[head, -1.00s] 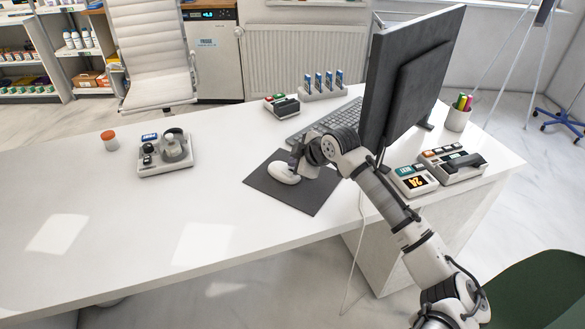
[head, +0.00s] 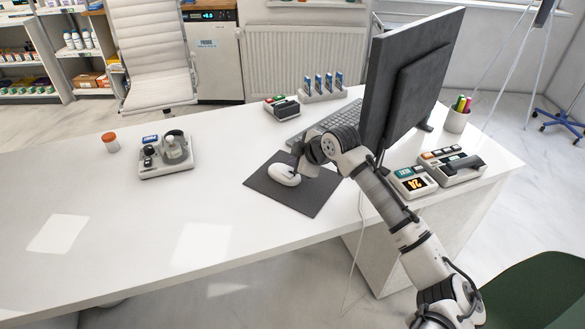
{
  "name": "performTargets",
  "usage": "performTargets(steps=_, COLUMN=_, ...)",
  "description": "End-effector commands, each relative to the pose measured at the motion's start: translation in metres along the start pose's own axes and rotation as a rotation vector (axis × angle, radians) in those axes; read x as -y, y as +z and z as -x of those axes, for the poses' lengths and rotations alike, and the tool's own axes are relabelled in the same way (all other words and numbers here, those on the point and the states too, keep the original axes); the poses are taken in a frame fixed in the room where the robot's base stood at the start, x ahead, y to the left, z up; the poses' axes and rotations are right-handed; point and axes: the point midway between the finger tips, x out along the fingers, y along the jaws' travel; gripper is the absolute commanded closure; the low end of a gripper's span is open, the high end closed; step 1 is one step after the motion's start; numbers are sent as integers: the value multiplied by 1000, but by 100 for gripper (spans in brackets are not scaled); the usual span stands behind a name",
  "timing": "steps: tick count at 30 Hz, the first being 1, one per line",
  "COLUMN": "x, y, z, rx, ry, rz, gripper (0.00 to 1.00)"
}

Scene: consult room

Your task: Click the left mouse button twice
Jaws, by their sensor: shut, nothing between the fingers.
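The white computer mouse (head: 283,174) lies on the dark grey mouse pad (head: 308,194) near the middle of the desk. My gripper (head: 299,160) is at the right end of the mouse, pointing down, and its fingers are shut with nothing between them. The fingertips are small and dark here, and my arm's wrist covers part of the pad. I cannot tell whether the tips touch the mouse or hover just above it. The mouse's buttons are too small to make out.
The monitor (head: 414,82) stands just right of my wrist, with the keyboard (head: 326,120) behind. Devices (head: 413,182) with buttons and a pen cup (head: 457,120) are to the right. A small white device (head: 165,155) and an orange-capped jar (head: 110,141) are at left. The desk's left front is clear.

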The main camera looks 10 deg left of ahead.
Motion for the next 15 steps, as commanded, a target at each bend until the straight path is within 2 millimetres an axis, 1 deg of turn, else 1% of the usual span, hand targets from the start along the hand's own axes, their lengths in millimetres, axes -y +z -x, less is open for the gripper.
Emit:
performTargets(steps=8, x=0, y=-1, z=0, rx=-1, ry=0, rz=0, gripper=100)
performTargets(steps=15, x=-11, y=-11, z=14, rx=-1, ry=1, rz=0, gripper=100)
